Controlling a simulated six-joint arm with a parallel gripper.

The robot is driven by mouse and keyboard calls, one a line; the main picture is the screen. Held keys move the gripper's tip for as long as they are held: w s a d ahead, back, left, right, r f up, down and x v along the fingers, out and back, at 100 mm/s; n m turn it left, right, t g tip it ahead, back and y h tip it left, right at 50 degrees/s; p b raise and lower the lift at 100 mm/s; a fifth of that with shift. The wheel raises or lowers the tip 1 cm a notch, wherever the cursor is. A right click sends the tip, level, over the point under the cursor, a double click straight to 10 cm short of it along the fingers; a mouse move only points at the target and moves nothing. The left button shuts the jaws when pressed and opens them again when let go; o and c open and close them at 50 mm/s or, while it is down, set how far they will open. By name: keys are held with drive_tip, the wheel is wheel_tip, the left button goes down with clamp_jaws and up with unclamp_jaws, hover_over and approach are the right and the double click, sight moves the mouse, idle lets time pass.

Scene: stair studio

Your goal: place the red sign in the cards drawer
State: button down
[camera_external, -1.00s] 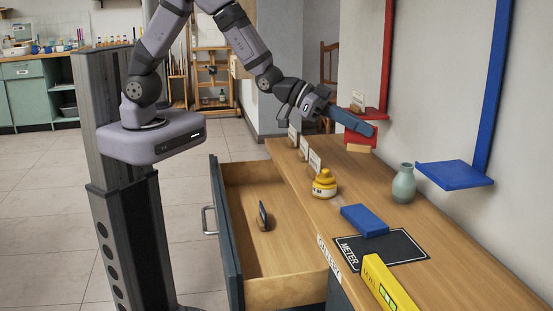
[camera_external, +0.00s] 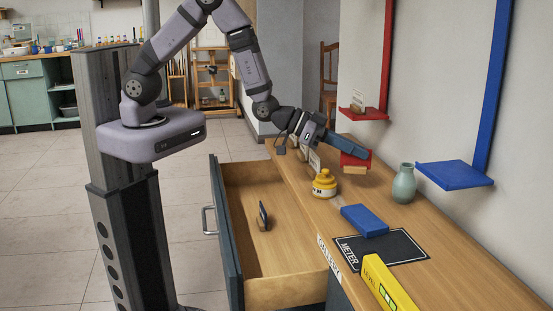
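The red sign (camera_external: 352,159), a red plate with a small wooden base, is at the tip of my gripper (camera_external: 364,153). My gripper appears shut on it, with the long blue-grey fingers covering part of its top. It is over the far part of the wooden counter; I cannot tell whether its base touches the top. The open drawer (camera_external: 287,292) is wooden inside with a dark front. A small dark sign on a wooden base (camera_external: 263,216) stands in it.
White cards (camera_external: 314,160) stand along the counter's left edge, partly hidden by my arm. Red (camera_external: 373,115) and blue (camera_external: 455,175) shelves project from the wall.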

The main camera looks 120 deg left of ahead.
sight(354, 169)
drive_tip(key=shift+f, duration=0.5)
drive_tip(key=shift+f+p, duration=0.3)
drive_tip(key=shift+f, duration=1.75)
drive_tip(key=shift+f, duration=0.1)
drive_tip(key=c, duration=2)
unclamp_jaws()
